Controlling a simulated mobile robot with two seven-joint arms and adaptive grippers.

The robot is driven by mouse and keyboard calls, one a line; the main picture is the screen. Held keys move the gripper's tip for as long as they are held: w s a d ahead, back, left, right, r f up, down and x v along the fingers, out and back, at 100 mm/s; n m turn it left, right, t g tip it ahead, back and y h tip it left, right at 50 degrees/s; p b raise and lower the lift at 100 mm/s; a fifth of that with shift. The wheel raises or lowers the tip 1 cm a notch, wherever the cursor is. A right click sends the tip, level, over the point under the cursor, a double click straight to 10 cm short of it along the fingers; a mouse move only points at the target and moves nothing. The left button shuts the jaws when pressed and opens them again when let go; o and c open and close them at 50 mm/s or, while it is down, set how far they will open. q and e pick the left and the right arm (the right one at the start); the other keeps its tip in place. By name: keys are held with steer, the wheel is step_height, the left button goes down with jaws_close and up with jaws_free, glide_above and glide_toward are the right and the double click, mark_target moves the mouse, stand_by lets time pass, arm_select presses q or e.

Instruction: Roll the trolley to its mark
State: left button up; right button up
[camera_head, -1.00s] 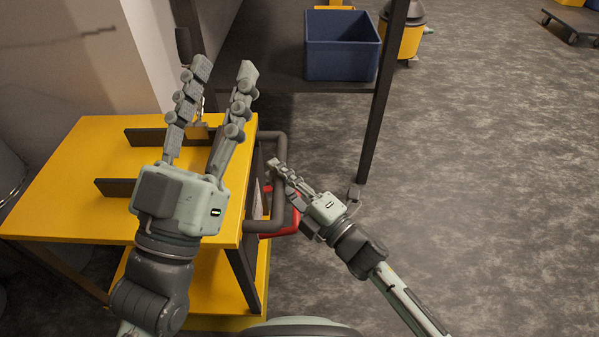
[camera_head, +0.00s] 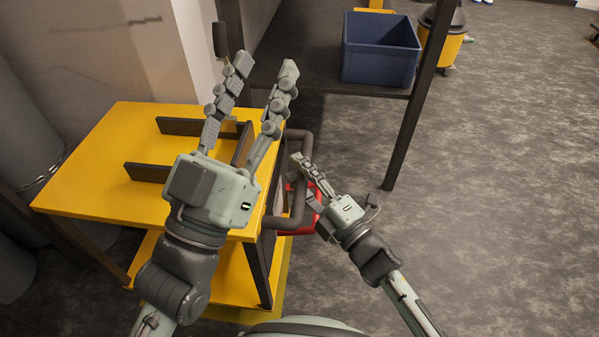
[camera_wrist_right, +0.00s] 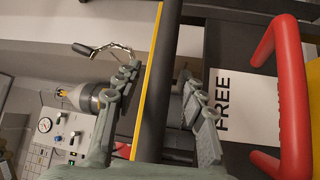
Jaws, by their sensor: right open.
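The trolley has a yellow top (camera_head: 95,160) and a yellow lower shelf (camera_head: 215,280). Its dark handle bar (camera_head: 299,190) stands off its right end, with a red lever (camera_head: 312,200) beside it, partly hidden. The red loop (camera_wrist_right: 297,90) shows large in the right wrist view. My left gripper (camera_head: 265,66) is open and empty above the trolley top. My right gripper (camera_head: 302,164) is open at the handle bar. In the right wrist view its fingers (camera_wrist_right: 162,85) appear on either side of a dark bar (camera_wrist_right: 160,85); contact is unclear.
A dark table (camera_head: 300,72) stands behind the trolley, bearing a blue bin (camera_head: 380,62); its leg (camera_head: 408,125) stands right of the handle. A wall (camera_head: 120,45) is behind at left. Grey floor at right is open.

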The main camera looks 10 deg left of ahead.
steer(key=v, duration=1.2)
steer(key=shift+f, duration=0.1)
